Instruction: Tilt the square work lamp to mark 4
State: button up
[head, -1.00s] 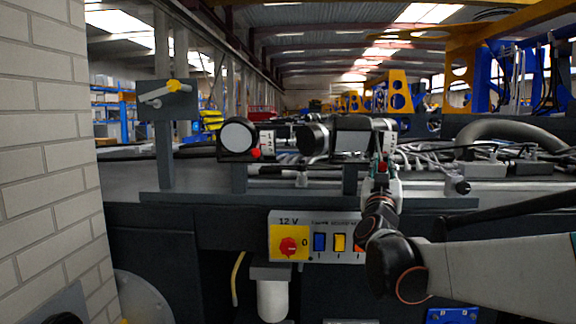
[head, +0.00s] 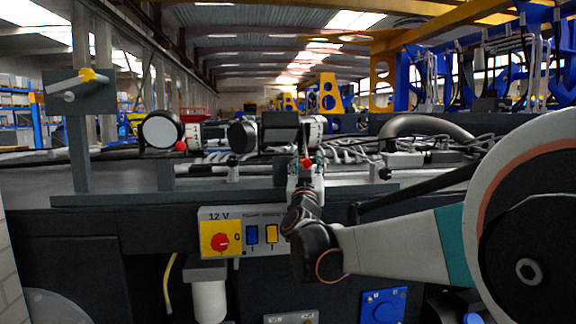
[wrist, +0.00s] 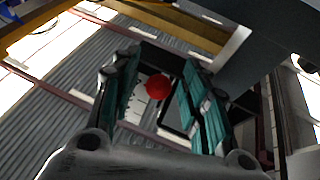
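The square work lamp (head: 281,130) sits on the rail above the dark chassis panel, with a dark housing. A pale scale plate (head: 316,130) stands at its right side; its marks are too small to read. A red knob (head: 306,163) shows below this plate. My gripper (wrist: 162,95) is just below the lamp, pointing up. In the wrist view its two green-padded fingers stand apart, with the red knob (wrist: 158,88) between them. Gaps show beside the knob, so it does not look clamped. The pale scale edge (wrist: 130,108) shows behind the left finger.
A round lamp (head: 162,130) with its own red knob is at left, and another dark round lamp (head: 243,136) adjoins the square one. A post with a yellow-hubbed lever (head: 87,77) stands at far left. Below is a 12 V switch panel (head: 220,238). Hoses and cables run behind.

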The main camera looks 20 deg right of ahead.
jog(key=shift+s, duration=0.1)
jog(key=v, duration=1.2)
jog(key=shift+a+f, duration=0.1)
jog(key=s+a+f+n+g+y+b, duration=0.1)
jog(key=s+a+f+n+y+b, duration=0.1)
jog(key=a+f+y+b, duration=0.45)
jog(key=s+a+f+n+g+y+b, duration=0.1)
jog(key=s+a+f+n+y+b, duration=0.15)
jog(key=f, duration=0.75)
jog(key=s+a+f+n+g+y+b, duration=0.1)
jog(key=a+f+n+y+b, duration=0.2)
jog(key=a+f+b, duration=0.35)
jog(key=s+f+g+b, duration=0.3)
jog(key=s+f, duration=0.3)
jog(key=f, duration=0.3)
jog(key=s+f+m+g+b, duration=0.1)
jog(key=s+f+g+b, duration=0.2)
jog(key=s+f, duration=0.3)
jog(key=s+d+f+g+b, duration=0.1)
jog(key=s+f+g+b, duration=0.2)
jog(key=s+f, duration=0.4)
notch_tip(320, 180, down, 7)
jog(key=shift+r, duration=0.1)
